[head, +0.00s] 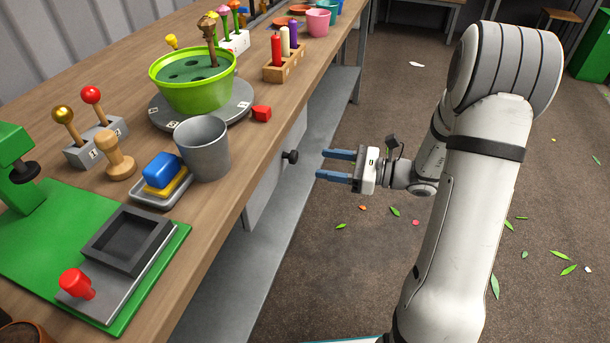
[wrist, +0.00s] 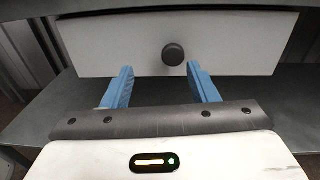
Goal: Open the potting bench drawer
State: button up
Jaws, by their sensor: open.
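The drawer shows in the wrist view as a pale front panel (wrist: 110,45) under the bench top. It looks shut. Its round black knob (wrist: 173,54) sits near the middle of the panel. In the head view the knob (head: 290,157) sticks out from the bench's side, and the drawer front (head: 268,190) shows edge-on. My gripper (head: 335,165) is open, its two blue fingers pointing at the knob from a short distance. In the wrist view the gripper (wrist: 160,85) has the knob beyond its fingertips, between them but nearer the right finger. Nothing is between the fingers.
The wooden bench top (head: 120,195) holds a grey cup (head: 203,148), a green pot (head: 195,95), a red block (head: 262,113) and a sponge dish (head: 160,190). A grey lower shelf (head: 225,270) runs below the drawer. The floor beside the bench is open, with scattered leaves.

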aim_at(296, 158)
jog(key=shift+m+t, duration=0.5)
jog(key=w+a+b, duration=0.1)
jog(key=a, duration=0.1)
jog(key=w+a+f, duration=0.1)
jog(key=a, duration=0.1)
jog(key=w+a+b, duration=0.1)
jog(key=w+a, duration=0.1)
jog(key=shift+a+f+b, duration=0.15)
jog(key=shift+f+b, duration=0.05)
jog(key=shift+b, duration=0.1)
jog(key=shift+c, duration=0.4)
grip_shut()
jog(key=shift+s, duration=0.15)
